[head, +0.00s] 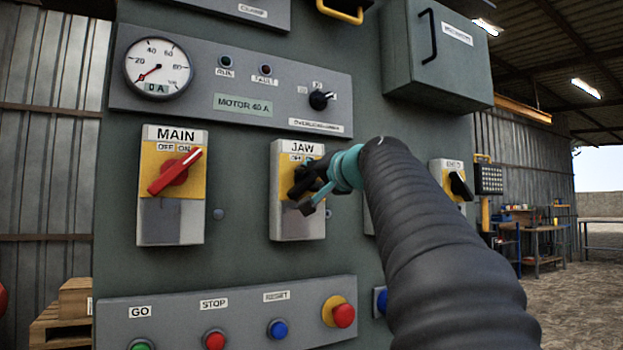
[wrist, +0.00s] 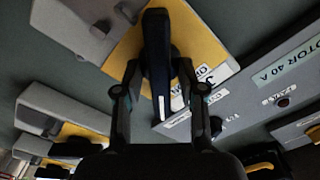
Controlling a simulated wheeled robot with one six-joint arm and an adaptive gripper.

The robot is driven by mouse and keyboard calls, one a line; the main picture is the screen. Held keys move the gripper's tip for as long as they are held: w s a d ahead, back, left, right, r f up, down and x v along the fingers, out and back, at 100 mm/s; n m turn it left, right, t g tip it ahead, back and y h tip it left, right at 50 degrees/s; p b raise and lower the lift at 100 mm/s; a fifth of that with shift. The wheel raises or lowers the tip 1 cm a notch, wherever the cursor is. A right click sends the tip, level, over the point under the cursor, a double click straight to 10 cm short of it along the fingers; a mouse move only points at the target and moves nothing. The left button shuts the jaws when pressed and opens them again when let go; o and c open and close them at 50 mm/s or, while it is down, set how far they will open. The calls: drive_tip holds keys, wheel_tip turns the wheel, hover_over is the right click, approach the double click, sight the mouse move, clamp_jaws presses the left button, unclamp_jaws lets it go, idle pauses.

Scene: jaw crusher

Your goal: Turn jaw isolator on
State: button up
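The jaw isolator (head: 298,226) is a grey box with a yellow plate under a JAW label in the head view. Its OFF/ON lettering is partly covered by my gripper (head: 308,188). In the wrist view the isolator's black handle (wrist: 156,45) stands over the yellow plate (wrist: 198,35), between the two fingertips of my gripper (wrist: 158,70). The fingers lean inward and appear to close on the handle's sides. The handle's exact angle is hard to read in the head view, where my gripper and arm cover it.
The main isolator (head: 170,222) to the left has a red handle (head: 174,172) slanting up to the right. Above is a panel with a gauge (head: 158,68) and a black knob (head: 320,100). Below is a button panel (head: 180,312). A grey box (head: 437,60) juts out upper right.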

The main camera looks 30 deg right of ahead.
drive_tip(key=shift+s, duration=0.15)
drive_tip(key=s, duration=1.1)
drive_tip(key=shift+s+d, duration=0.25)
drive_tip(key=shift+s, duration=0.1)
drive_tip(key=a+f+g+y, duration=0.15)
drive_tip(key=a+f, duration=0.25)
drive_tip(key=f, duration=0.4)
drive_tip(key=a+f+n+g, duration=0.1)
drive_tip(key=a+f+g, duration=0.1)
drive_tip(key=a+f, duration=0.4)
drive_tip(key=a+f+g+y, duration=0.1)
drive_tip(key=a+f+g, duration=0.15)
drive_tip(key=f, duration=0.65)
drive_tip(key=s+a+f+n+g+h, duration=0.1)
drive_tip(key=s+f, duration=0.4)
drive_tip(key=f, duration=0.5)
drive_tip(key=s+a+f+n+g+h, duration=0.1)
drive_tip(key=s+a+f+n+g, duration=0.1)
drive_tip(key=s+f, duration=0.4)
drive_tip(key=s+a+f+n+g+h, duration=0.1)
drive_tip(key=s+f+n+g, duration=0.2)
drive_tip(key=f, duration=1)
drive_tip(key=shift+s+a+f+n, duration=0.4)
drive_tip(key=shift+s+n, duration=0.5)
drive_tip(key=shift+s, duration=0.3)
drive_tip(key=shift+c, duration=0.4)
